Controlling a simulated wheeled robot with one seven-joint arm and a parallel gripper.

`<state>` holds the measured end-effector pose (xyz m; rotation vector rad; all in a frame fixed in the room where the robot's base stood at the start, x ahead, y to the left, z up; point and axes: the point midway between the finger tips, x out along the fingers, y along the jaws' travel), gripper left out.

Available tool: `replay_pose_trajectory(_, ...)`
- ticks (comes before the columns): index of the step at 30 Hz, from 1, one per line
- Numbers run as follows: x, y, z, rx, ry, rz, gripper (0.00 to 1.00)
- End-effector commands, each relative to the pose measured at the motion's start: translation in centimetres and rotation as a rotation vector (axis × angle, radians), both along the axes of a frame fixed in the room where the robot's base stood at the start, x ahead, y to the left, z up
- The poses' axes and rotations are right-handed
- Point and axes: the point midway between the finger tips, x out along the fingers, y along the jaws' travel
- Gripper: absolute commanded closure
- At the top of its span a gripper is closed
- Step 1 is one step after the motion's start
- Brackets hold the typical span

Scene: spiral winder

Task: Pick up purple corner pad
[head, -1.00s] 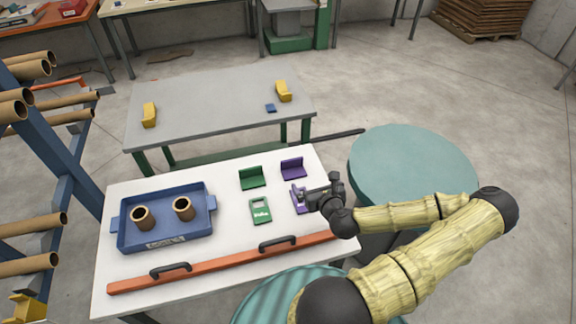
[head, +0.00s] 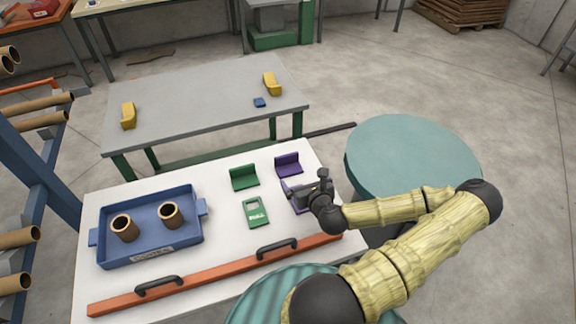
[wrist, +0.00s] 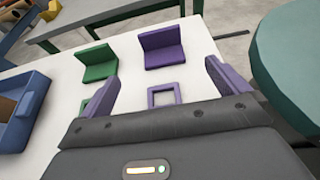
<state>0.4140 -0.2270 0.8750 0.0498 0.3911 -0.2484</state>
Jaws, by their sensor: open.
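The purple corner pad (head: 288,166) is an L-shaped piece with an upright back, standing on the white table (head: 110,195) near its far right edge. It also shows in the wrist view (wrist: 162,48), ahead of and between my fingers. My gripper (head: 298,190) is over the table on the near side of the pad, apart from it. In the wrist view my gripper (wrist: 162,74) is open, with purplish fingers spread wide and nothing between them. A flat purple piece with a square hole (wrist: 164,88) lies under my gripper, partly hidden.
A green corner pad (head: 244,178) stands left of the purple one, with a flat green piece (head: 256,213) nearer. A blue tray (head: 150,247) holds two brown tubes. An orange bar (head: 215,272) with black handles runs along the near edge. A round teal table (head: 412,155) is at right.

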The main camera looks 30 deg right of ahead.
Motion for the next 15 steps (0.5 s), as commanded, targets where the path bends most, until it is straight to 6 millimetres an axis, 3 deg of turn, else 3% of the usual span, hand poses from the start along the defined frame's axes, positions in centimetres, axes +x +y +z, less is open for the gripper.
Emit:
replay_pose_trajectory(8, 2.1, -0.5, -1.4, -0.004, -0.001, 0.002, 0.0)
replay_pose_trajectory(15, 6.0, -1.4, -2.5, -0.001, 0.0, 0.003, 0.0)
